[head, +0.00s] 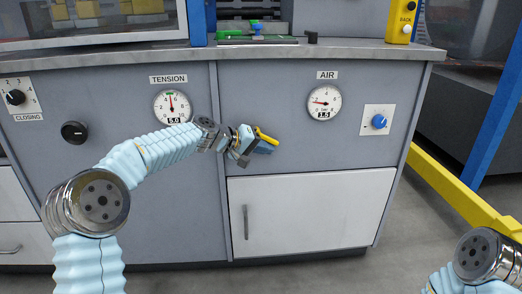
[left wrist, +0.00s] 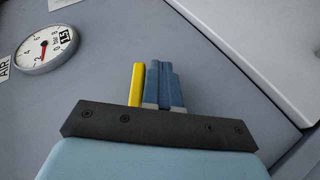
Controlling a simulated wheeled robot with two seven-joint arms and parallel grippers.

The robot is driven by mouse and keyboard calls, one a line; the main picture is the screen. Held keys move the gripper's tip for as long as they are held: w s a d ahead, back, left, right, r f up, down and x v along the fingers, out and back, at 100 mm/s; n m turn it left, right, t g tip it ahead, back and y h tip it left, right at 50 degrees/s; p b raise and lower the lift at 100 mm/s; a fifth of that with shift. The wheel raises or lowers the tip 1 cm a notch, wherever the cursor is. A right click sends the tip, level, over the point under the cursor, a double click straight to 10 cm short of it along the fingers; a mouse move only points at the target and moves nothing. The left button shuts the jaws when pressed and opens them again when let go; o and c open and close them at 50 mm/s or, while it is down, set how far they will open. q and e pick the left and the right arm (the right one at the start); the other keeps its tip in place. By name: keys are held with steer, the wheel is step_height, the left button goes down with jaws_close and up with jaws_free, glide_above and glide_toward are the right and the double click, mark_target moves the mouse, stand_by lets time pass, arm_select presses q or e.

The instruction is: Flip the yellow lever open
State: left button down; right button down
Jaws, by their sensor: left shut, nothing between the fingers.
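The yellow lever (head: 265,136) is on the grey cabinet front, below and left of the AIR gauge. In the left wrist view the yellow lever (left wrist: 137,84) shows as a narrow upright bar just left of the fingers. My left gripper (head: 268,147) is shut and empty, with its blue fingers together right beside the lever. The fingers also show in the left wrist view (left wrist: 164,84). I cannot tell whether they touch the lever. The lever's mount is hidden behind the gripper. Part of my right arm shows at the lower right, but its gripper is out of view.
The AIR gauge (head: 324,102) and a blue knob (head: 379,121) are to the right. The TENSION gauge (head: 172,106) is to the left. A white door (head: 312,214) with a handle is below. The counter edge (head: 270,52) runs above. A yellow rail (head: 450,188) stands at the right.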

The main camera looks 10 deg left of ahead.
arm_select(q)
steer(key=shift+w+d+r+p, duration=0.15)
steer(key=shift+d+r+p, duration=0.25)
steer(key=shift+d+r, duration=0.2)
stand_by(0.6)
step_height(320, 180, down, 5)
steer(key=b, duration=0.3)
steer(key=shift+r+b, duration=0.15)
steer(key=shift+b, duration=0.25)
steer(key=s+a+f, duration=0.1)
steer(key=s+a, duration=0.1)
steer(key=s+a+f, duration=0.1)
steer(key=s+a, duration=0.1)
steer(key=s+a+f+b, duration=0.1)
steer(key=a+f, duration=0.1)
steer(key=shift+s+a+f, duration=0.1)
steer(key=shift+s+a, duration=0.2)
steer(key=shift+s, duration=0.1)
